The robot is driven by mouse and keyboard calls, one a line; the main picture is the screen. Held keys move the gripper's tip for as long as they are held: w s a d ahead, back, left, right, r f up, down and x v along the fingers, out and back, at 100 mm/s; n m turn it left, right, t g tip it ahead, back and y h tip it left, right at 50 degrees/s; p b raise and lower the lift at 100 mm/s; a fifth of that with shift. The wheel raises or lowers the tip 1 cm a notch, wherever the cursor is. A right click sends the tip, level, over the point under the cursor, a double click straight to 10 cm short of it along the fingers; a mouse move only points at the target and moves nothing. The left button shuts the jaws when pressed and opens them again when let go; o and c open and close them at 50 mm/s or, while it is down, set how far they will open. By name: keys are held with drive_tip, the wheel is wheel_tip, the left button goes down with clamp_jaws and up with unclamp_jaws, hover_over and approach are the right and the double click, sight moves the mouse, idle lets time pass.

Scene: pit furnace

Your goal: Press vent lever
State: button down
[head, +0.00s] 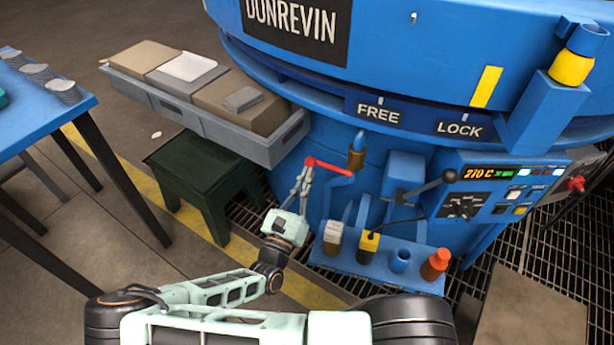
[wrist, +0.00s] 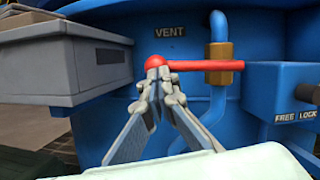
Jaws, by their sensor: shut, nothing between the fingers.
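The vent lever (head: 333,169) is a red bar with a round knob at its left end, on the front of the blue furnace body. In the wrist view the lever (wrist: 205,66) lies about level, below the "VENT" label (wrist: 170,31), and its right end meets a brass fitting (wrist: 219,52) on a blue pipe. My gripper (head: 305,175) is shut and empty, with its fingertips at the knob end. In the wrist view the fingertips (wrist: 157,75) overlap the underside of the knob. I cannot tell whether they touch it.
A grey tray (head: 205,112) with boxes juts out left of the lever, above a dark green stool (head: 205,170). Right of my gripper is a blue shelf (head: 375,276) with several small items. A black-knobbed lever (head: 428,187) and control panel (head: 510,188) stand farther right.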

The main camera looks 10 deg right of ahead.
drive_tip(key=s+d+r+m+g+h+p, duration=0.1)
drive_tip(key=s+d+r+m+g+p, duration=0.1)
drive_tip(key=r+m+p, duration=0.3)
drive_tip(key=s+d+r+m+g+h+p, duration=0.2)
drive_tip(key=r+m+p, duration=0.4)
drive_tip(key=m, duration=0.8)
drive_tip(key=d+g+p, duration=0.1)
drive_tip(key=g+p, duration=0.1)
drive_tip(key=p, duration=0.1)
drive_tip(key=shift+d+m+h+p, duration=0.3)
drive_tip(key=shift+p, duration=0.1)
drive_tip(key=shift+s+d+r, duration=0.15)
drive_tip(key=w+a+f+b+v, duration=0.1)
drive_tip(key=w+b+v, duration=0.1)
drive_tip(key=v, duration=1.1)
drive_tip(key=shift+a+f, duration=0.15)
drive_tip(key=shift+a, duration=0.1)
